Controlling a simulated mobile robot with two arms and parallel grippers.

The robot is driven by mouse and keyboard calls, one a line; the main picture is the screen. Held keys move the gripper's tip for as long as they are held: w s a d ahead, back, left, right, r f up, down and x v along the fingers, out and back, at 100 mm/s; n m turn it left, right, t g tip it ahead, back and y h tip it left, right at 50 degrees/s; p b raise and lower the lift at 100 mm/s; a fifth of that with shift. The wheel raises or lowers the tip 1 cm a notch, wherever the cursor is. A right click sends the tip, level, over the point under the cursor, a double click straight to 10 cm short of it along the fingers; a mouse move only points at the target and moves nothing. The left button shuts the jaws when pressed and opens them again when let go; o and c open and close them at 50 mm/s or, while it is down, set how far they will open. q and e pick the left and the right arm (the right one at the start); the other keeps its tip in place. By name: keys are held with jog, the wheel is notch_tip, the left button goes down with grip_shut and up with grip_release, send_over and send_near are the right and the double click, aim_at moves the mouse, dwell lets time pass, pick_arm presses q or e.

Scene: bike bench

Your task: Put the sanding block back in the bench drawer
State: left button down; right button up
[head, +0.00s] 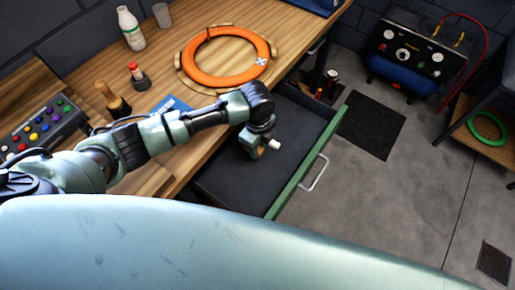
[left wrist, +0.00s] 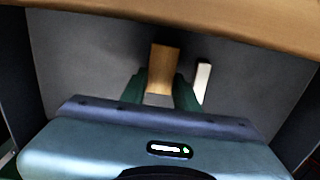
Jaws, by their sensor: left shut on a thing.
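The bench drawer (head: 223,178) stands open, with a dark grey inside and a green front. My left gripper (head: 262,147) is over the drawer's inside, pointing down. In the left wrist view its green fingers are shut on a tan block with a grey lower part, which looks like the sanding block (left wrist: 163,68). The drawer floor (left wrist: 95,60) is behind the block; I cannot tell whether the block touches it. In the head view the block is mostly hidden by the gripper. My right gripper is not in view.
A white piece (left wrist: 203,80) is just right of the fingers in the drawer. The wooden bench top (head: 205,17) bears an orange ring (head: 191,70), a white bottle (head: 131,28), a brush (head: 113,100) and a button box (head: 45,130). The drawer's green front (head: 307,160) borders open floor.

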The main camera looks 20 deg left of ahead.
pick_arm(q)
jog(key=shift+f, duration=0.85)
jog(key=shift+f, duration=0.15)
jog(key=c, duration=1.1)
grip_release()
jog(key=shift+o, duration=0.2)
notch_tip(320, 180, up, 12)
jog(key=shift+r, duration=0.2)
